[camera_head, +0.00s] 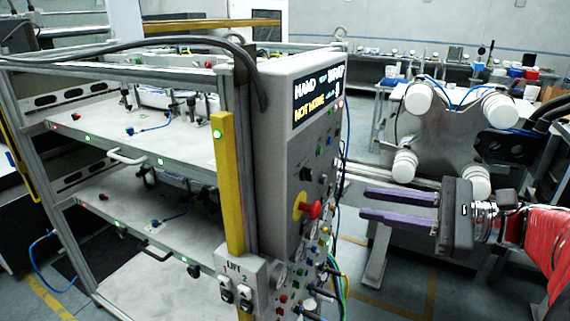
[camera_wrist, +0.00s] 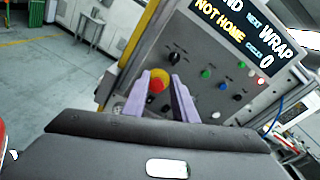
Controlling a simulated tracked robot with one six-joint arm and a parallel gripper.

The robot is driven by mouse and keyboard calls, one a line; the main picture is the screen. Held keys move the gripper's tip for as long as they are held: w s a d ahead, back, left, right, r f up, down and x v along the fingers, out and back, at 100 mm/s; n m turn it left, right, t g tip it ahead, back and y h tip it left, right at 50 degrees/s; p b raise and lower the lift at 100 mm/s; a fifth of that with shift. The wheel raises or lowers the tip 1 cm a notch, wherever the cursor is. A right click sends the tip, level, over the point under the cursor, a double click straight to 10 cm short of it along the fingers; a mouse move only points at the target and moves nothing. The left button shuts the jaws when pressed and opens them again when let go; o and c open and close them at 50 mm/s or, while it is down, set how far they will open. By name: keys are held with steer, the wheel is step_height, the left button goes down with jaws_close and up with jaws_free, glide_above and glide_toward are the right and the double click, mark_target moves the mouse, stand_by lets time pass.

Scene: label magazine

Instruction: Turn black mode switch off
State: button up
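The control panel (camera_head: 279,150) has a large black rotary knob (camera_head: 306,173) below its display; the knob also shows in the wrist view (camera_wrist: 174,58).
A red emergency stop on a yellow disc (camera_head: 308,208) projects from the panel and shows between my fingers in the wrist view. The display (camera_head: 320,96) reads "NOT HOME". A yellow post (camera_head: 228,185) and shelves stand left; cables and hoses hang along the panel's lower right.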

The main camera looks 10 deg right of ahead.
mark_target(311, 174)
steer(key=d+r, duration=0.1)
steer(key=d+m+t, duration=0.1)
steer(key=shift+d+r, duration=0.35)
steer(key=shift+w+a, duration=0.1)
steer(key=shift+r+x, duration=0.15)
steer(key=shift+x, duration=3.3)
steer(key=shift+r+x, duration=0.15)
steer(key=shift+x, duration=3.25)
steer(key=shift+c, duration=0.5)
jaws_close()
